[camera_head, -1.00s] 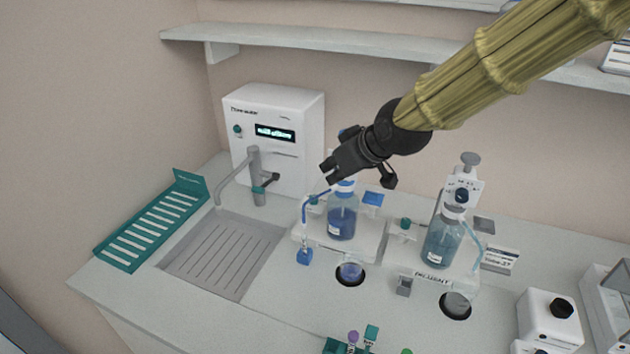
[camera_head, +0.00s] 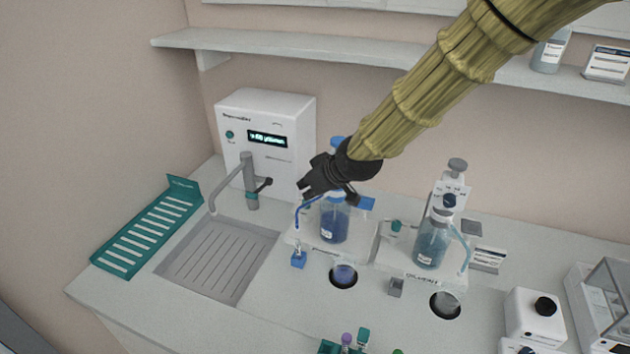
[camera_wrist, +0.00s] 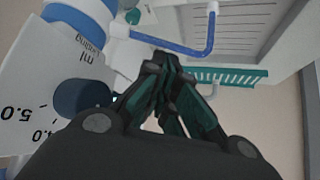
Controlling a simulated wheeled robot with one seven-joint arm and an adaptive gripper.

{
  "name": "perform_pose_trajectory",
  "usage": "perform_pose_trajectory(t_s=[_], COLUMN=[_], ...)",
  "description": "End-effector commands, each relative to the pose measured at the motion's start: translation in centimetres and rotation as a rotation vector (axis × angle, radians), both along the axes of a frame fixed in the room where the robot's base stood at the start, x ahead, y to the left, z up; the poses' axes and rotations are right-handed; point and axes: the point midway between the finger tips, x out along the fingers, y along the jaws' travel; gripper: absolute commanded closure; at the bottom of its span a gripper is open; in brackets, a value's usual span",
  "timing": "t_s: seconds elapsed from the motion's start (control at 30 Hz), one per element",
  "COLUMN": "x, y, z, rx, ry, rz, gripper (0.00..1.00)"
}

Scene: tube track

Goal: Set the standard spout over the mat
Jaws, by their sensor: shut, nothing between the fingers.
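The blue-topped dispenser bottle (camera_head: 334,222) holds dark blue liquid on a white stand; its label is too small to read surely. Its thin blue spout (camera_head: 298,212) reaches out left and bends down; the spout also shows in the wrist view (camera_wrist: 170,44). A grey ribbed mat-like panel (camera_head: 220,260) is set in the bench left of the stand. It appears apart from the spout. My gripper (camera_head: 305,190) is shut and empty, just above the spout's bend in the head view. In the wrist view its fingertips (camera_wrist: 168,68) are below the spout, contact unclear.
A grey tap (camera_head: 249,180) stands before a white machine (camera_head: 267,130). A teal rack (camera_head: 145,230) lies at the left. A second dispenser (camera_head: 432,243) with pale liquid stands right.

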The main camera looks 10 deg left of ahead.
Motion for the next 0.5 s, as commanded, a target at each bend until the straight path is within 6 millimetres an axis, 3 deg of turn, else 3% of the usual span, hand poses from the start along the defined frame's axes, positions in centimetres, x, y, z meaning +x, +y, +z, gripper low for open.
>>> perform_pose_trajectory(t_s=[0.5], x=[0.46], y=[0.52], z=[-0.76], rx=[0.001], ry=[-0.001], rz=[0.000], gripper=[1.00])
